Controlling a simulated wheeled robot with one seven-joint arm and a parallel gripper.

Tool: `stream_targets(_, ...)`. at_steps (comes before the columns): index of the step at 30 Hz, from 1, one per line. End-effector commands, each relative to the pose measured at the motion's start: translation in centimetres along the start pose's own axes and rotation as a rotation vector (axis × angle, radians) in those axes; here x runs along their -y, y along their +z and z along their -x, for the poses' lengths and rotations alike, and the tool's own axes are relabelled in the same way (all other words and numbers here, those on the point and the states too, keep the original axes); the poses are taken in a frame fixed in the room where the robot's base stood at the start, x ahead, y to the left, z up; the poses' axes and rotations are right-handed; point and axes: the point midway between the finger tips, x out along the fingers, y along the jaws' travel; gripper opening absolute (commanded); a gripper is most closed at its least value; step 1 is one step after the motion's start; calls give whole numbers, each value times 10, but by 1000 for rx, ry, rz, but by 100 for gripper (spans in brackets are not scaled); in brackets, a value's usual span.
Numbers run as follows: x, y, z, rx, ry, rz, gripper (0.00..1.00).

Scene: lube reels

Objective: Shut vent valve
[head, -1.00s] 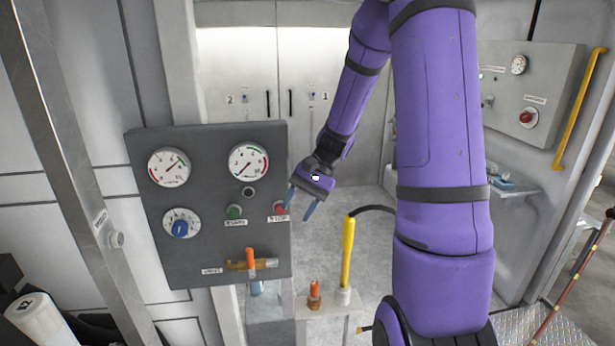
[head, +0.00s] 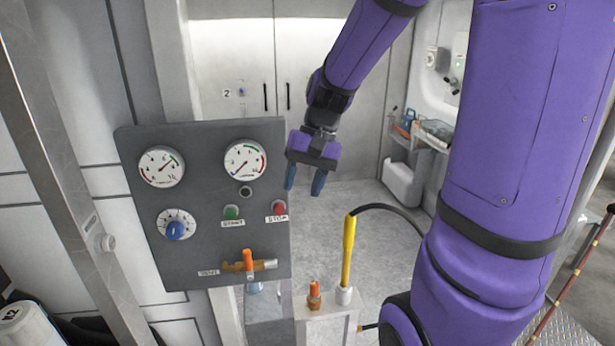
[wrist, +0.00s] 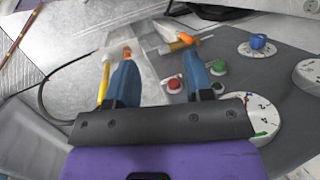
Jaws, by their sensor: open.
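The vent valve (head: 249,266) sits low on the grey control panel (head: 200,195). The valve also shows in the wrist view (wrist: 183,40), beyond my fingertips. My gripper (head: 305,182) is open and empty, with blue fingers pointing down. In the head view it is above and to the right of the valve, beside the panel's right edge. In the wrist view its fingers (wrist: 158,75) are apart, with nothing between them.
The panel carries two gauges (head: 244,160), a blue knob (head: 176,230), a green start button (head: 231,212) and a red stop button (head: 279,208). Right of the valve stand an orange-topped fitting (head: 314,295) and a yellow-handled tool (head: 348,250) with a black hose.

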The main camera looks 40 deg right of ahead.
Motion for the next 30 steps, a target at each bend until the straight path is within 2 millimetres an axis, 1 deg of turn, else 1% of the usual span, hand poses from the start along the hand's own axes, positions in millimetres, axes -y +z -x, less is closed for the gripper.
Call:
stream_targets(3,2,7,4,-22,17,26,47)
stream_targets(8,3,11,6,-36,27,41,47)
stream_targets(26,3,12,7,-39,30,45,47)
stream_targets(30,6,22,12,-68,50,79,47)
